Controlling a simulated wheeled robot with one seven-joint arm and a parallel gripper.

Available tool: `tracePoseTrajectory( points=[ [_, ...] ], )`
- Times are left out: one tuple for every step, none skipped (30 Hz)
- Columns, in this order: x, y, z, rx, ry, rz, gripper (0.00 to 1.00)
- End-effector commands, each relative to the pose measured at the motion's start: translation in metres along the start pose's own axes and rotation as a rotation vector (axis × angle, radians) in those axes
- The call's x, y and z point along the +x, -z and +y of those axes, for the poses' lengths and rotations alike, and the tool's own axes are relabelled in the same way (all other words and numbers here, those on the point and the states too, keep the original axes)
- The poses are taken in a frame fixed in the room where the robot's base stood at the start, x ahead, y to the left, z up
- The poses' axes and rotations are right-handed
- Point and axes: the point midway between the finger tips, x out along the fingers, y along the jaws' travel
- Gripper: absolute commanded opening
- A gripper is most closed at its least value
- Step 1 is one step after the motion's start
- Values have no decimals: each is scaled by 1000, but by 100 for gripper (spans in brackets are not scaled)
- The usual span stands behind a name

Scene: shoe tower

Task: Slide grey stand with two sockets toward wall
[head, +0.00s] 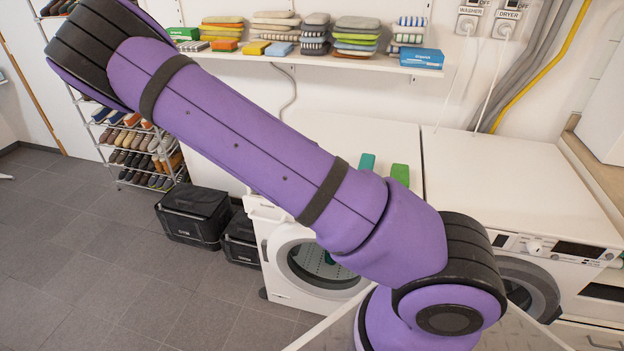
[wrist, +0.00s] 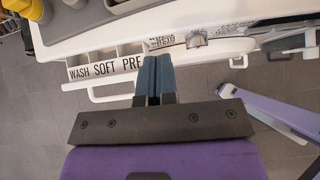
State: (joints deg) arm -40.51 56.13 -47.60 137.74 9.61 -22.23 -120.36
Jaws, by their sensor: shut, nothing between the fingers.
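I cannot make out a grey stand with two sockets for certain in either view. My arm crosses the head view and covers part of the washer top. A teal block (head: 367,163) and a green block (head: 400,174) stick up there from behind my arm. My gripper (wrist: 155,62) shows in the wrist view, its dark blue fingers together with nothing between them. Its tips are at the open detergent drawer (wrist: 98,68) marked WASH SOFT PRE; contact cannot be told. The gripper is hidden in the head view. The wall (head: 395,105) rises behind the machines.
A front-loading washer (head: 278,270) stands beside another white machine (head: 510,185). A shelf (head: 330,62) with folded cloths and boxes hangs above. Black bins (head: 193,216) and a shoe rack (head: 125,135) stand at left. Floor is clear at lower left. Yellow items (wrist: 15,8) lie at the wrist view's upper left.

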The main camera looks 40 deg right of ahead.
Motion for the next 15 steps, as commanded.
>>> tracePoseTrajectory(
  points=[
    [9,0,-1,2,2,1,0],
    [13,0,-1,2,3,1,0],
    [20,0,-1,1,3,1,0],
    [24,0,-1,1,3,1,0],
    [29,0,-1,1,2,1,0],
    [35,0,-1,2,2,1,0],
    [40,0,-1,1,2,1,0],
    [45,0,-1,1,3,2,0],
    [51,0,-1,2,2,1,0],
    [56,0,-1,3,2,1,0],
    [58,-5,-1,6,1,0,0],
    [61,-9,0,5,0,0,0],
    [64,-12,0,5,1,0,0],
    [66,-14,0,5,1,1,0],
    [68,-17,0,3,1,1,0]
  ],
)
